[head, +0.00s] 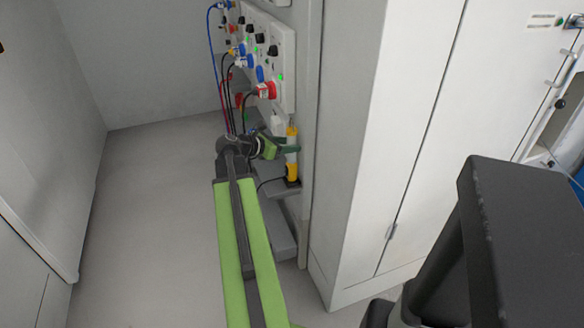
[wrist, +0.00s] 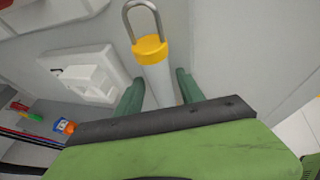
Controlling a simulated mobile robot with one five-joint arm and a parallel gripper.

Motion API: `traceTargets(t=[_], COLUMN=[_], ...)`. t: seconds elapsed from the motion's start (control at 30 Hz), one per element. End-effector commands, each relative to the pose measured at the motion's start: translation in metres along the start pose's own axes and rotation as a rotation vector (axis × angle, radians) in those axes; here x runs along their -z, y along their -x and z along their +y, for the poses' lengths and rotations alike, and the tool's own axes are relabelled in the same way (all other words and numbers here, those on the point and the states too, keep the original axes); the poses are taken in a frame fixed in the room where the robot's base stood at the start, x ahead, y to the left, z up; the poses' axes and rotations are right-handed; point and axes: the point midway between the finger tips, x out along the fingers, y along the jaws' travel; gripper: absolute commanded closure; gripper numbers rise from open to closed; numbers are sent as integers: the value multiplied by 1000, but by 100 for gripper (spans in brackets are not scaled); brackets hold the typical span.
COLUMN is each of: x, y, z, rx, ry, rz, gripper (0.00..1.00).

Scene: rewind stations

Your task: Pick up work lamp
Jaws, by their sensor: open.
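The work lamp (head: 292,169) stands upright beside the wall panel in the head view, a slim white tube with yellow ends. In the wrist view the lamp (wrist: 150,50) shows a yellow cap with a metal hook on top and a white body below. My gripper (head: 286,150) is at the lamp's middle. In the wrist view its two green fingers (wrist: 158,88) are open, one on each side of the white tube, with gaps visible. The tube's lower part is hidden behind my gripper in the wrist view.
A panel (head: 287,62) with coloured plugs, knobs and hanging cables is on the wall above. A white socket box (wrist: 92,78) is close left of the lamp in the wrist view. A tall white cabinet (head: 400,130) stands right. The floor (head: 150,210) at left is clear.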

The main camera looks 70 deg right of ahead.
Motion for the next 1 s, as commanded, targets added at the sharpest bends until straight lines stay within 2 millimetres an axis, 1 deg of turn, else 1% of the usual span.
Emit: traceTargets(t=[0.03,0.3,0.37,1.0], x=[0,0,0,0], y=[0,0,0,0], z=[0,0,0,0], rx=[0,0,0,1], ry=[0,0,-1,-1], rz=[0,0,0,0], gripper=[57,92,100,100])
